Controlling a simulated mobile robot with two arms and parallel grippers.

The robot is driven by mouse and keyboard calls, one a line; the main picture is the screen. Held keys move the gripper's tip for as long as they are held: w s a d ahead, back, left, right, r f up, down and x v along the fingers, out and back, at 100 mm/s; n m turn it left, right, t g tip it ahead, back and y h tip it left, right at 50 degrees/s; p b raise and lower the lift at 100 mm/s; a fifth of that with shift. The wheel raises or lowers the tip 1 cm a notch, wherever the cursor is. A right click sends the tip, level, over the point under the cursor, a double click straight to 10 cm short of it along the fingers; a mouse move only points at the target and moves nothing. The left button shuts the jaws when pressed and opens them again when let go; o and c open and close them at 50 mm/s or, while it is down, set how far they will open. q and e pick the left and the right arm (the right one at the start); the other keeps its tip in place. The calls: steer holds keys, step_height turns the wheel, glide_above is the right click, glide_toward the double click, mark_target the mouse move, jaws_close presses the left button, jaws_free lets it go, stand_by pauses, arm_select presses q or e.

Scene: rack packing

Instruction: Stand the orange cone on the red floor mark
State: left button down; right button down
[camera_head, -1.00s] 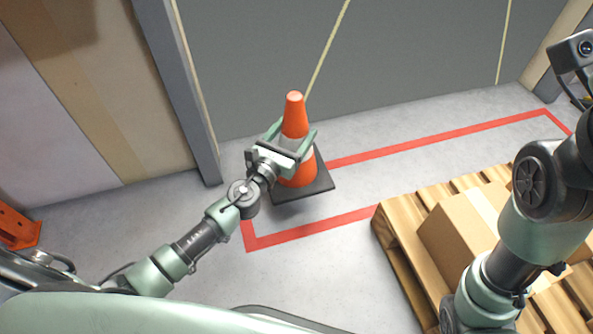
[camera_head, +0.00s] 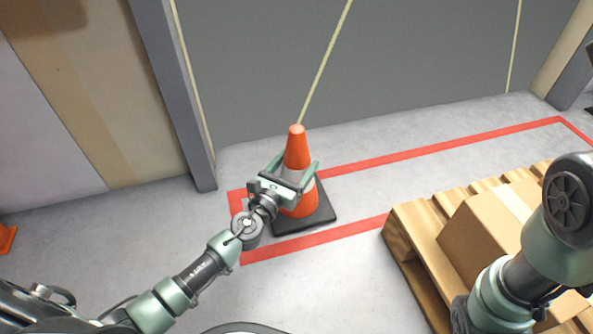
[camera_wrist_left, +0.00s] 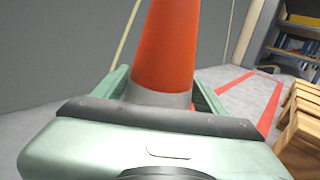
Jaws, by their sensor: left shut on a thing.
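The orange cone (camera_head: 297,150) has a pale band and a square black base (camera_head: 318,216). It is upright. My left gripper (camera_head: 285,178) is shut on the cone around its pale band; the wrist view shows the cone (camera_wrist_left: 167,50) between the two fingers. The red floor mark (camera_head: 440,149) is a long outlined rectangle. The cone's base appears within its left end, between the back and front lines, and hides part of the outline. The base looks on or very close to the floor; I cannot tell whether it touches. My right gripper is out of view.
A wooden pallet (camera_head: 408,250) with a cardboard box (camera_head: 480,235) stands at the right, near the mark's front line. A grey wall or door (camera_head: 400,70) rises behind, with a grey post (camera_head: 175,95) at left. Floor right of the cone inside the outline is clear.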

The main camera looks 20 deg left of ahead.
arm_select(q)
steer(key=shift+r, duration=0.1)
steer(key=shift+c, duration=0.7)
jaws_free()
steer(key=shift+f, duration=0.2)
steer(key=shift+s+r, duration=0.1)
steer(key=s+a, duration=0.2)
steer(key=s, duration=0.9)
steer(key=shift+s+p, duration=0.3)
steer(key=shift+p, duration=0.05)
steer(key=shift+a, duration=0.15)
